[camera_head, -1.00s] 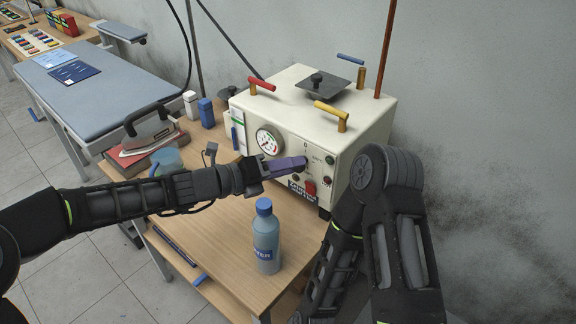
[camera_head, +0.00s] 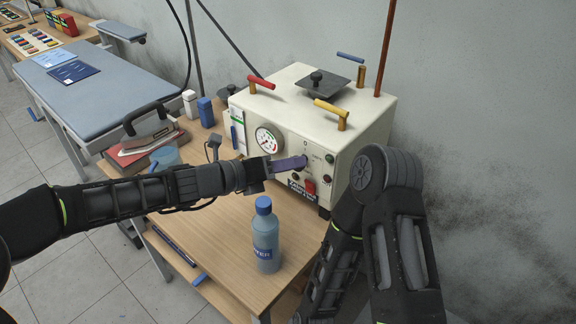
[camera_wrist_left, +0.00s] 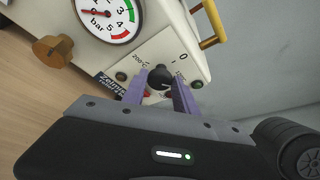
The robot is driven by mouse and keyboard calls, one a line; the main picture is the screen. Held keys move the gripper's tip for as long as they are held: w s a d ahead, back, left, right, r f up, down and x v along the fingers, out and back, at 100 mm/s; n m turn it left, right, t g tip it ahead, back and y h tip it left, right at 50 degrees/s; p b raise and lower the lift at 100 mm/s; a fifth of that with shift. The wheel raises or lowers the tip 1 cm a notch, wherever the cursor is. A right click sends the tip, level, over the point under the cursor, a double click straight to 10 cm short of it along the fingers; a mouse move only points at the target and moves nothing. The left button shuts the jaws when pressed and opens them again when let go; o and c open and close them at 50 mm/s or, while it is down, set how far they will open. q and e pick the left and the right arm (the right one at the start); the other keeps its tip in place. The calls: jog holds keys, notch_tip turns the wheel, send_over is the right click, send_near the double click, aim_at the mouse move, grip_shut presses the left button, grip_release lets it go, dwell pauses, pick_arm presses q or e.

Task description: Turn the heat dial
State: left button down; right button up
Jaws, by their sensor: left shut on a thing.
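The heat dial is a small black round knob (camera_wrist_left: 160,77) on the front panel of the cream-coloured machine (camera_head: 245,118). A "200°C" mark and a "0" mark show on the panel near it in the left wrist view. My left gripper (camera_head: 303,161) reaches the front panel from the left. In the left wrist view its two purple fingers (camera_wrist_left: 158,84) are on either side of the knob and shut on it. In the head view the fingertips hide the dial. My right arm (camera_head: 385,220) is folded at the right; its gripper is not visible.
A pressure gauge (camera_head: 268,139) and a red switch (camera_head: 310,186) are close to the dial. A blue-capped bottle (camera_head: 265,238) stands on the table below my left arm. An iron (camera_head: 150,130) rests on the left. Bare wood (camera_head: 215,235) lies in front.

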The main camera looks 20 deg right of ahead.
pick_arm(q)
jog(key=shift+s+d+m+t+y+b, duration=0.1)
jog(key=shift+m+t+y+b, duration=0.3)
jog(key=shift+m+b, duration=0.35)
jog(key=shift+s+m+t+y+b, duration=0.1)
jog(key=shift+m+t+y+b, duration=0.25)
jog(key=shift+m+b, duration=0.35)
jog(key=c, duration=1)
grip_release()
jog(key=shift+o, duration=0.2)
jog(key=shift+r, duration=0.15)
jog(key=v, duration=0.7)
jog(key=shift+a, duration=0.35)
jog(key=shift+s+r+p, duration=0.1)
jog(key=shift+p, duration=0.2)
jog(key=shift+c, duration=0.2)
